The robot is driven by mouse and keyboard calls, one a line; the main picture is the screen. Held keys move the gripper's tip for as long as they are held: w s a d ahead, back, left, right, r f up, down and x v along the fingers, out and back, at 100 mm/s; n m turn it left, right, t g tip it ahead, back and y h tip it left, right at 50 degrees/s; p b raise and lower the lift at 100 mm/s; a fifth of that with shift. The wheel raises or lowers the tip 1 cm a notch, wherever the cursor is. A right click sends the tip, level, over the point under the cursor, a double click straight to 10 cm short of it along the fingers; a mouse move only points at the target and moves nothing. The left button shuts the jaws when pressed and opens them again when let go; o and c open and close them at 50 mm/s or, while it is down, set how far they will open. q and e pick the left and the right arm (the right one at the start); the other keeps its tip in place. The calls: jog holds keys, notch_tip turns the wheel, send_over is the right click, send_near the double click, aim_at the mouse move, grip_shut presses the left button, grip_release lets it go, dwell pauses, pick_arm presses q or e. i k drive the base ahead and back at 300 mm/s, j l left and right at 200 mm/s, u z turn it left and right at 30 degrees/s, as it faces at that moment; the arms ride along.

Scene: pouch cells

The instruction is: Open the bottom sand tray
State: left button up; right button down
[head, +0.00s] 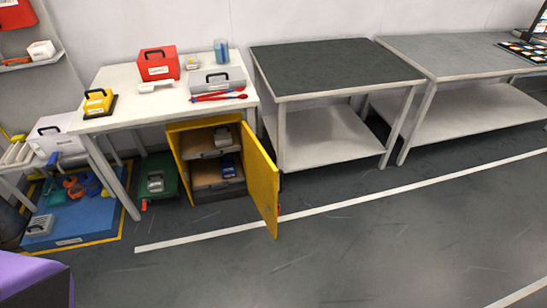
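A yellow cabinet (176,125) stands on the floor under the white table, with its door (262,185) swung wide open toward the front right. Inside are two tan, sand-coloured trays, one above the other. The upper tray (198,146) has a small grey item on it. The bottom tray (204,179) has a dark blue item on it and a dark front (218,191) along the cabinet's base. I cannot tell how far the bottom tray is pulled out. The open door stands at the trays' right side. Neither of my grippers shows.
The white table (125,84) holds a red case (158,64), a grey case (217,79) and a yellow case (99,101). A green bin (158,178) stands left of the cabinet. Blue platform (75,215) at left. Floor (330,245) in front is clear.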

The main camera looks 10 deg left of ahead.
aim_at(205, 173)
jog(key=i+u, duration=0.1)
jog(key=u, duration=0.25)
jog(key=l+u, duration=0.1)
jog(key=u, duration=0.25)
jog(key=i+l+u, duration=0.1)
jog(key=u, duration=0.25)
jog(key=i+l+u, duration=0.2)
jog(key=l+u, duration=0.2)
jog(key=l, duration=0.15)
jog(key=i+l+u, duration=0.2)
jog(key=l, duration=0.15)
jog(key=i+l+u, duration=0.1)
jog(key=l, duration=0.55)
jog(key=i+l+u, duration=0.1)
jog(key=l, duration=1.25)
jog(key=k+l, duration=0.1)
jog(key=k, duration=0.4)
jog(key=i+j+z, duration=0.1)
jog(key=z, duration=0.35)
jog(key=i+j+z, duration=0.1)
jog(key=z, duration=0.35)
jog(key=j+z, duration=0.4)
jog(key=i+l, duration=0.05)
jog(key=l, duration=0.05)
